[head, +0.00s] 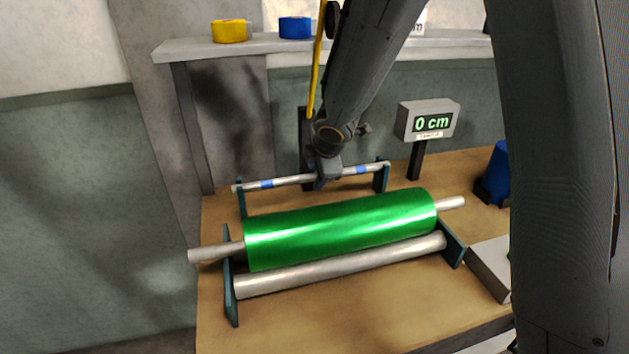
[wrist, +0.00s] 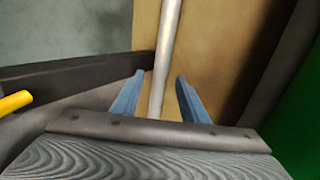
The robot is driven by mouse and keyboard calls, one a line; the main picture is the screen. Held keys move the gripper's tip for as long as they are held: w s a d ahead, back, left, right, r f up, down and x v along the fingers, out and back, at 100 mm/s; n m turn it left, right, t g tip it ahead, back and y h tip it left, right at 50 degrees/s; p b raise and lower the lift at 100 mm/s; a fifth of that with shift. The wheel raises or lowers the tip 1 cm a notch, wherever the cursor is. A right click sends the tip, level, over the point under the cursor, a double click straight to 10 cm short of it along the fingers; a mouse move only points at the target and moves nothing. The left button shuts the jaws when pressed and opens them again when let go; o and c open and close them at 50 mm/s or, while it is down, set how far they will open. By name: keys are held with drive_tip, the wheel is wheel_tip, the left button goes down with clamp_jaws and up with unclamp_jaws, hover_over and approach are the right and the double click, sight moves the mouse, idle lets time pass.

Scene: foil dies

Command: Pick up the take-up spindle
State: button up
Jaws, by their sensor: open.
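The take-up spindle (head: 286,181) is a thin silver rod with blue bands, resting level across two dark teal brackets behind the green roll. My gripper (head: 321,180) is at the middle of the rod, pointing down, and hides a short stretch of it. In the wrist view the bare silver rod (wrist: 170,35) runs between the two blue fingers of my gripper (wrist: 160,75). The fingers are open, one on each side of the rod, with gaps showing on both sides. The exact height of the fingertips against the rod is hard to tell.
A large green foil roll (head: 340,230) on a silver shaft lies close in front, above a silver roller (head: 340,265). A display (head: 428,121) reading 0 cm stands behind right. A shelf (head: 190,48) with yellow and blue tape rolls is above. The wooden bench (head: 280,325) is clear in front.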

clamp_jaws()
drive_tip(key=shift+r, duration=0.1)
drive_tip(key=shift+r, duration=0.1)
